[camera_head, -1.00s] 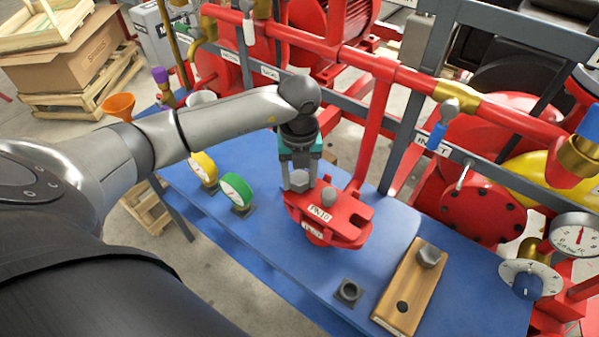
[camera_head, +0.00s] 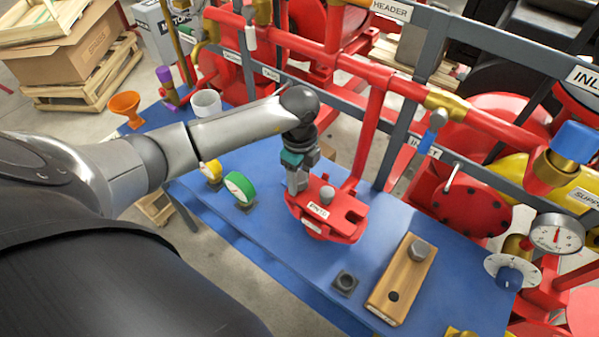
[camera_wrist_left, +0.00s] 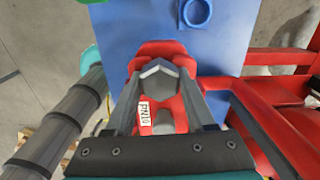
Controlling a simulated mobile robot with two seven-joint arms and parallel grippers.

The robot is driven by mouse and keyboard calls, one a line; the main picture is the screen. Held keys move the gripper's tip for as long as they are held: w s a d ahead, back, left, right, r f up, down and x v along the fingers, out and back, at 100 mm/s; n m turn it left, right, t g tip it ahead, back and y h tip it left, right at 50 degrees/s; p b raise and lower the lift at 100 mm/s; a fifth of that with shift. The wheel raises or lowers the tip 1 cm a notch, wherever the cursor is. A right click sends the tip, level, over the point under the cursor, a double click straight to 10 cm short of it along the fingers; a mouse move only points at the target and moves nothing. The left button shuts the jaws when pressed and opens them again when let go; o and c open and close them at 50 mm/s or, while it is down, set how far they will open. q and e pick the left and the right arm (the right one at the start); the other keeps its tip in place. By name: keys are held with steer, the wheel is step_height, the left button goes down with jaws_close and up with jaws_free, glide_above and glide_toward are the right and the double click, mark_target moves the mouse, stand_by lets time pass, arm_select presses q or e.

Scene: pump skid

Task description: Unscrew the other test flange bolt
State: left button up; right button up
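The red test flange (camera_head: 345,228) with a PN10 label stands on the blue bench; it also shows in the wrist view (camera_wrist_left: 168,50). A grey hex bolt head (camera_wrist_left: 160,80) is at its left side in the head view, mostly hidden there by my left gripper (camera_head: 297,186). In the wrist view my left gripper (camera_wrist_left: 160,84) has a finger against each side of the head. A rounded grey knob (camera_head: 327,193) rises from the flange's middle. Another hex bolt (camera_head: 420,249) stands in a wooden block (camera_head: 404,275), beside an empty hole. My right gripper is not in view.
A green-rimmed gauge (camera_head: 239,188) and a yellow one (camera_head: 210,171) stand left of the flange. A dark square nut-like fitting (camera_head: 345,282) sits in front. Red pipes (camera_head: 372,125) and a grey frame rail (camera_head: 395,155) run behind.

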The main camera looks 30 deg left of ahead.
arm_select(q)
steer(key=o, duration=0.5)
steer(key=shift+r, duration=0.1)
step_height(320, 180, up, 15)
stand_by(0.4)
